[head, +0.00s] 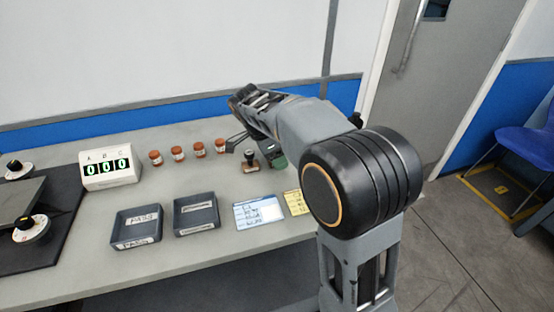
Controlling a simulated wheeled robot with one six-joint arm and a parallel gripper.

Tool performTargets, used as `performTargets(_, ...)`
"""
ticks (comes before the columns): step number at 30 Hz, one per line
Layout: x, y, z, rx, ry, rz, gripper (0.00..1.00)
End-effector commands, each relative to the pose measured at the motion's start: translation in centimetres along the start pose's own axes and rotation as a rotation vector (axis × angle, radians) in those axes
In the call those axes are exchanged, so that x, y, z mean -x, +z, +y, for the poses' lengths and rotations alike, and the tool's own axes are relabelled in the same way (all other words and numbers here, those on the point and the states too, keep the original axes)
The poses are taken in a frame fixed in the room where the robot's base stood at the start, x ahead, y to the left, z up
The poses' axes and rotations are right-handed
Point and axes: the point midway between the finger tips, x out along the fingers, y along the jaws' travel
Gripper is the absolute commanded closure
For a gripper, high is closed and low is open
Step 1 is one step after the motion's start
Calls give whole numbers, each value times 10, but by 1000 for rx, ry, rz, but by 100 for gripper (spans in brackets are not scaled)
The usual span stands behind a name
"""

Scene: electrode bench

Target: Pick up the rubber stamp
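The rubber stamp (250,162) appears to be the small upright piece with a dark knob and a brownish base. It stands on the bench just left of my arm. My gripper (236,142) is partly hidden by my own arm, above and slightly left of the stamp in the picture. A dark finger-like part shows near the rightmost jar. I cannot tell whether the fingers are open or shut, and nothing shows clearly between them. The stamp looks apart from the gripper.
Several brown jars (178,153) stand in a row left of the stamp. A counter box (109,167), two dark trays (113,226) (176,217), a blue-white card (258,223) and a yellow note (294,203) occupy the bench (200,258). Its front strip is clear.

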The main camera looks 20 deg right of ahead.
Motion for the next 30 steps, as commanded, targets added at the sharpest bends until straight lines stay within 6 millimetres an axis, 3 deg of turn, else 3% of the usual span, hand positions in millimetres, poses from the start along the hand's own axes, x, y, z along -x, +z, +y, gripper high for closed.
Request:
performTargets(2,0,0,0,0,0,0,45)
performTargets(16,0,0,0,0,0,0,90)
performTargets(25,2,-1,0,0,-1,0,91)
performTargets(30,14,-6,0,-2,-1,0,91)
